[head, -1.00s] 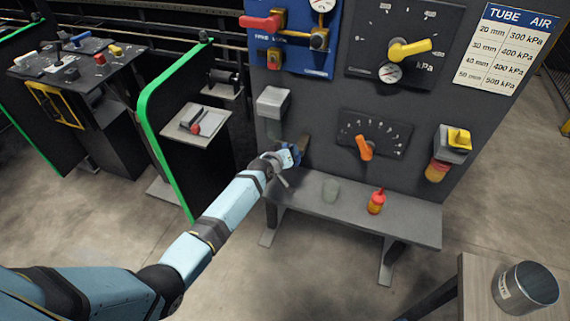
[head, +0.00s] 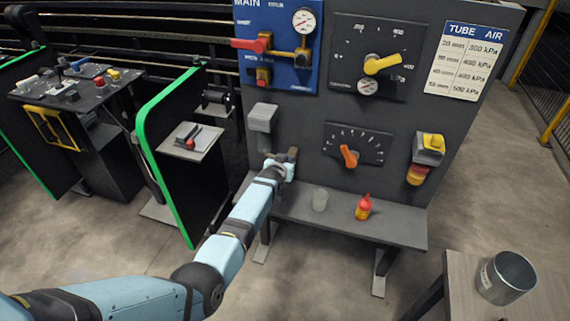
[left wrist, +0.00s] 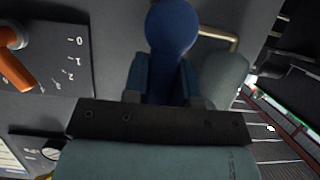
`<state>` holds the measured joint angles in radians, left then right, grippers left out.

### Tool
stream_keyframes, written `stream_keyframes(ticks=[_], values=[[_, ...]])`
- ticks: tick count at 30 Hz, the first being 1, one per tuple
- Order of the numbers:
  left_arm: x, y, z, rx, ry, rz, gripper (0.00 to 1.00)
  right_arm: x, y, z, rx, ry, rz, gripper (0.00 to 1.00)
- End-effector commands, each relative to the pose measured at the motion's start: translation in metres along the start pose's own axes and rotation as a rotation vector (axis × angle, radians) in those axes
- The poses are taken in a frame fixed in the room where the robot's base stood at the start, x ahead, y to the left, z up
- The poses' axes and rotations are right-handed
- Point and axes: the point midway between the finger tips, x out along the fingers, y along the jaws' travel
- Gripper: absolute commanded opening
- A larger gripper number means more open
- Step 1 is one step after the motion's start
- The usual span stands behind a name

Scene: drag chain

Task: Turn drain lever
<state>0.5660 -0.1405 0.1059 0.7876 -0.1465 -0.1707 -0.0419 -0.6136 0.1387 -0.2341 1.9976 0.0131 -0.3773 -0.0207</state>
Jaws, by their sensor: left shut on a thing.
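My left gripper (head: 285,165) is at the panel, below the grey box-shaped unit and above the bench. It is shut on a blue lever (left wrist: 172,28) with a rounded end, which shows between the fingers in the left wrist view (left wrist: 165,82). In the head view the gripper hides most of this lever. A brownish fitting (head: 292,154) shows right beside the gripper. My right gripper is in neither view.
A grey unit (head: 263,117) hangs just above my gripper. An orange-pointer dial (head: 348,156) is to its right. A green-edged partition (head: 143,112) stands left of my arm.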

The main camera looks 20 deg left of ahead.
Motion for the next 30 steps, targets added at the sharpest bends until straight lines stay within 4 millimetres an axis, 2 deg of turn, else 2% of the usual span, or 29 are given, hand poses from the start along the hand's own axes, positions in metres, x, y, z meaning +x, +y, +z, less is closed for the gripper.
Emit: stream_keyframes(ticks=[13,14,16,17,30], values=[[0.0003,0.0002,0.0000,0.011,0.001,-0.003,0.00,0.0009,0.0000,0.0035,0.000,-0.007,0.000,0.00],[0.0003,0.0003,0.0000,0.011,0.001,-0.003,0.32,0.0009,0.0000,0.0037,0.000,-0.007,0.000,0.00],[0.0003,0.0002,0.0000,0.010,0.001,-0.003,0.48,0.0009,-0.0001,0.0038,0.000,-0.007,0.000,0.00],[0.0003,0.0002,0.0000,0.010,0.001,-0.003,0.51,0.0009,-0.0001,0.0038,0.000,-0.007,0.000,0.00],[-0.0011,-0.0005,-0.0026,0.009,0.000,-0.003,0.51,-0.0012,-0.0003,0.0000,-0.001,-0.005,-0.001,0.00]])
